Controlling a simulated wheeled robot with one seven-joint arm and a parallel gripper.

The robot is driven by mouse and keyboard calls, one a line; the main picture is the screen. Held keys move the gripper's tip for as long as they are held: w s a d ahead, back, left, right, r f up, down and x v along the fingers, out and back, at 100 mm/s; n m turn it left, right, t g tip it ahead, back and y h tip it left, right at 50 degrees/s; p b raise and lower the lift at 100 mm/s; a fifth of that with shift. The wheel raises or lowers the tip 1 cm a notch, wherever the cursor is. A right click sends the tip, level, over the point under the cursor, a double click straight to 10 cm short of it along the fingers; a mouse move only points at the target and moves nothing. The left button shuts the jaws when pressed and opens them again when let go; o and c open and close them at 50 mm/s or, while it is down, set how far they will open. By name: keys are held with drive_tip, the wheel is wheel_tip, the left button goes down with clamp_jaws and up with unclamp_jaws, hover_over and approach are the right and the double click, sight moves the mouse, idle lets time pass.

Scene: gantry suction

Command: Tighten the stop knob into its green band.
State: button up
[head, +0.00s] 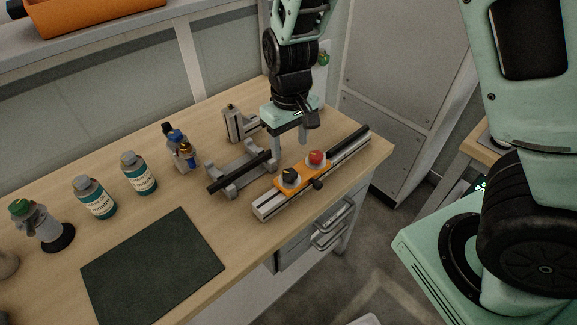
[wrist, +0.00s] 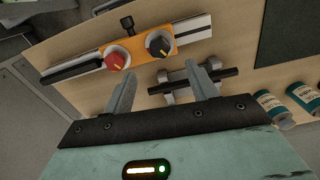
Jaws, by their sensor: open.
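An orange carriage (head: 302,178) sits on a pale metal rail (head: 265,207) near the front edge of the bench. It bears a red knob (head: 316,158) and a black knob (head: 290,176) with a pale pointer mark. A small black side knob (head: 318,184) sticks out of the carriage's front; it also shows in the wrist view (wrist: 127,22). I cannot tell which is the stop knob, and no green band shows clearly. My gripper (head: 289,146) is open and empty, pointing down behind the carriage. In the wrist view, its fingers (wrist: 160,76) are apart from all the knobs.
A black bar (head: 243,173) lies across a grey cradle (head: 228,187) left of the rail, close to my fingers. A metal bracket (head: 234,124) stands behind. Bottles (head: 138,173) and a dark mat (head: 152,270) are further left. The bench's front edge lies just beyond the rail.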

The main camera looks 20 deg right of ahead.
sight(290, 172)
wheel_tip(290, 172, down, 9)
drive_tip(key=shift+f, duration=0.15)
drive_tip(key=shift+c, duration=0.3)
drive_tip(key=shift+p, duration=0.3)
drive_tip(key=c, duration=0.9)
